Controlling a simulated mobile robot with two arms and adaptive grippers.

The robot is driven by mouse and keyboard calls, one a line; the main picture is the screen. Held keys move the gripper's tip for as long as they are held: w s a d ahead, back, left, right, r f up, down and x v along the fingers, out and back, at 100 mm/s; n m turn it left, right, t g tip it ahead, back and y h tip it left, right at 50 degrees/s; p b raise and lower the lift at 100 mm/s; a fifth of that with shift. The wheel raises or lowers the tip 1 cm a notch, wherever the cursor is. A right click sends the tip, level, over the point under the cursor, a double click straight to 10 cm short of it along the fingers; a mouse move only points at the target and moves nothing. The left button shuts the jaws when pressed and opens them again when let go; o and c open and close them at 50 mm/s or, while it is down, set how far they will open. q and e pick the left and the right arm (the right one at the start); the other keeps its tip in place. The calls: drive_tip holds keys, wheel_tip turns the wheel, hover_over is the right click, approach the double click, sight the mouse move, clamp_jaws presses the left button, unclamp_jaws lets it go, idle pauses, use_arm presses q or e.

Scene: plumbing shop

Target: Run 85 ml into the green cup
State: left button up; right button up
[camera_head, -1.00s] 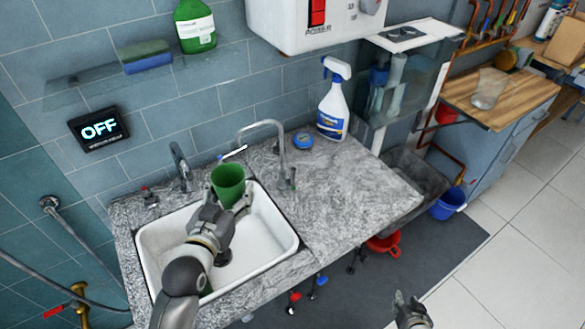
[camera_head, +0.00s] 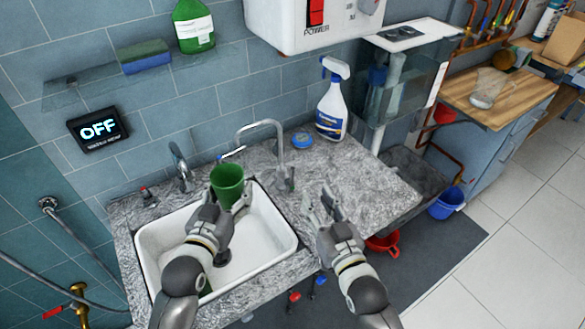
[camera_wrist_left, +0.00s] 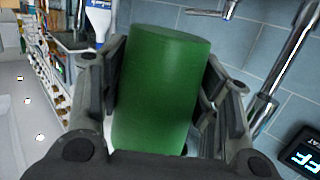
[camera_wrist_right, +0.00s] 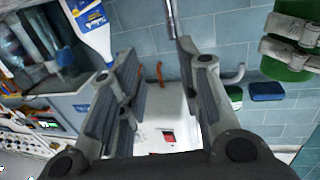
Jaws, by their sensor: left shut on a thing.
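The green cup (camera_head: 228,182) is held over the white sink (camera_head: 285,246), near the curved tap (camera_head: 281,155). My left gripper (camera_head: 227,200) is shut on the cup, which also fills the middle of the left wrist view (camera_wrist_left: 160,90). The cup's inside level cannot be read. My right gripper (camera_head: 322,207) is open and empty above the grey counter, right of the sink. The right wrist view shows its two fingers apart (camera_wrist_right: 155,90). A wall display (camera_head: 99,128) reads OFF.
A spray bottle (camera_head: 333,100) and a blue round tin (camera_head: 302,139) stand at the back of the counter (camera_head: 375,195). A faucet handle (camera_head: 180,165) stands behind the sink. A white power box (camera_head: 310,22) hangs above. A blue bucket (camera_head: 446,203) is on the floor.

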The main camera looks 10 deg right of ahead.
sight(293, 171)
drive_tip(key=x, duration=0.4)
drive_tip(key=a+x, duration=0.1)
drive_tip(key=x, duration=0.3)
drive_tip(key=a+x, duration=0.1)
drive_tip(key=x, duration=0.3)
drive_tip(key=shift+s+r, duration=0.15)
clamp_jaws()
